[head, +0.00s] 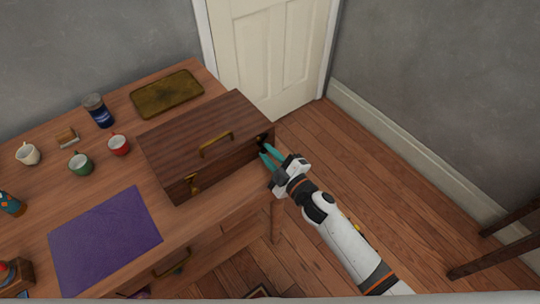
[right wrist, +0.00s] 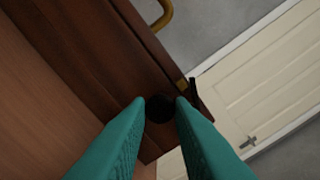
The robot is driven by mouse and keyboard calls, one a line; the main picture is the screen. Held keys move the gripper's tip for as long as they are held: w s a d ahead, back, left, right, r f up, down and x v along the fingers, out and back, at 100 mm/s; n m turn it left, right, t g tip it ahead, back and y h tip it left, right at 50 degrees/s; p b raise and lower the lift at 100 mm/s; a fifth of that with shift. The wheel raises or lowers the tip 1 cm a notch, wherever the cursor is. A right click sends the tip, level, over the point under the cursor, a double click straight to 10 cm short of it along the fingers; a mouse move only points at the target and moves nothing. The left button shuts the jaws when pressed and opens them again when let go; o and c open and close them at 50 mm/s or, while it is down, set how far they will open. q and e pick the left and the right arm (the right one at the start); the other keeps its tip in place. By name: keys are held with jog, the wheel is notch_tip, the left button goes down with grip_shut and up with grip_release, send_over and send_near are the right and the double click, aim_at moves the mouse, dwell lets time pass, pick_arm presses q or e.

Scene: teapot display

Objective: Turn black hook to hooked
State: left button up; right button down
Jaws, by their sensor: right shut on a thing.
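A wooden box (head: 208,142) with a dark lid stands on the table, and it also shows in the right wrist view (right wrist: 85,65). The black hook (head: 264,138) is at the box's right end. In the right wrist view a round black part of the hook (right wrist: 159,109) sits between my teal fingertips, and a thin dark piece (right wrist: 194,90) stands beside them near a brass plate. My right gripper (head: 265,152) is shut on the black hook, at the box's front right corner. The fingers partly hide the hook. My left gripper is not in view.
A brass handle (head: 216,144) is on the box and a brass latch (head: 194,184) on its front left. A purple mat (head: 105,238), a gold tray (head: 167,93), a blue can (head: 98,111) and several mugs are on the table.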

jog(key=shift+n, duration=1.1)
jog(key=c, duration=1.3)
grip_release()
jog(key=b+v, duration=0.1)
jog(key=v, duration=1.1)
jog(key=shift+b, duration=0.3)
